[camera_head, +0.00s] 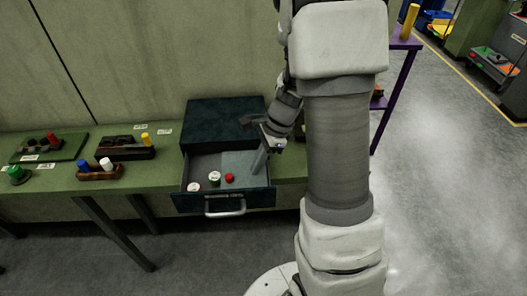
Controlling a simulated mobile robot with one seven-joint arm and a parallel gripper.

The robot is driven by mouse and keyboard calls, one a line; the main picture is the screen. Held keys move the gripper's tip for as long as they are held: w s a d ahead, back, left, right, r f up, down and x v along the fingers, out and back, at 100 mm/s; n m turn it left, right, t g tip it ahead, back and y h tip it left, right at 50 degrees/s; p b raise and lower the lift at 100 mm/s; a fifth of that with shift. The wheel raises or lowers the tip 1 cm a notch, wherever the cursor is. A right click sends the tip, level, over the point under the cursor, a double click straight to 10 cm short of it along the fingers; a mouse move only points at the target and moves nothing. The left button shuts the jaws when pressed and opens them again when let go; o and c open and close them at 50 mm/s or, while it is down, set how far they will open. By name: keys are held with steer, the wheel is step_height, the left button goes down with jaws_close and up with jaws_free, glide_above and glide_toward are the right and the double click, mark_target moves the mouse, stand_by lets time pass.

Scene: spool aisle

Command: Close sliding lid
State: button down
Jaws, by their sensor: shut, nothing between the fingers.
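A dark teal box (222,112) stands on the green bench. Its drawer (190,170) is pulled out at the front, with a pale handle (226,211) on its face. A flat grey-blue panel (238,160) covers part of the drawer's right rear; I cannot tell whether it is a sliding lid. A white round piece (193,187), a green-and-white one (214,178) and a red one (229,177) lie in the open part.
Left on the green bench (60,180) are a dark wooden box (125,153), a rack with blue and white pegs (101,172), a tray (45,148) and a green knob (17,175). A purple stand (398,90) is at the right behind my arm.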

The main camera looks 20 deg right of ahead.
mark_target(236, 179)
steer(key=shift+w+a+f, duration=0.15)
steer(key=shift+a, duration=1.95)
steer(key=shift+a, duration=0.1)
steer(key=w+a+p, duration=0.1)
steer(key=a, duration=0.2)
steer(key=w+a+p, duration=0.1)
steer(key=a, duration=0.3)
steer(key=w+a+p, duration=0.1)
steer(key=a, duration=0.2)
steer(key=shift+w+a, duration=0.3)
steer(key=shift+a, duration=0.1)
